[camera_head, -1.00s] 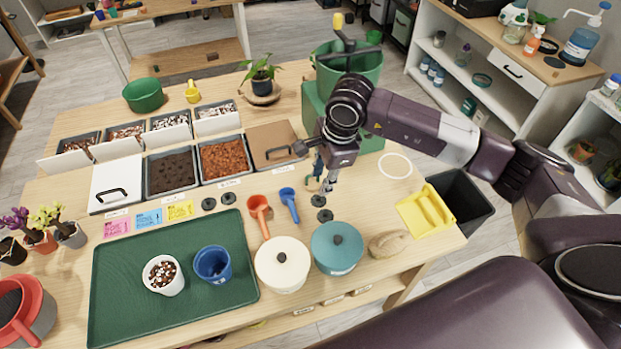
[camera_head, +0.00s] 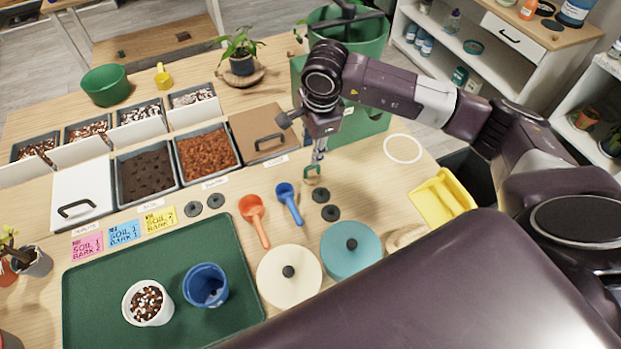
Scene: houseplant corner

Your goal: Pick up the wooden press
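No thing in view is clearly a wooden press. A tan, rounded object (camera_head: 406,238) at the table's right front edge, right of the teal lidded pot (camera_head: 351,252), is mostly hidden by my purple arm link, and I cannot tell whether it is the press. My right gripper (camera_head: 313,173) points down over the table, in front of the brown-lidded bin (camera_head: 262,133) and behind the black discs. It is seen edge-on with a small greenish part at its tip, so its opening is unclear. My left gripper is out of view.
A blue scoop (camera_head: 289,203), an orange scoop (camera_head: 254,220) and black discs (camera_head: 326,204) lie near the gripper. A cream lidded pot (camera_head: 288,277) stands beside the green tray (camera_head: 80,300). A yellow object (camera_head: 442,199) lies at the right edge. Bare wood surrounds the white ring (camera_head: 402,148).

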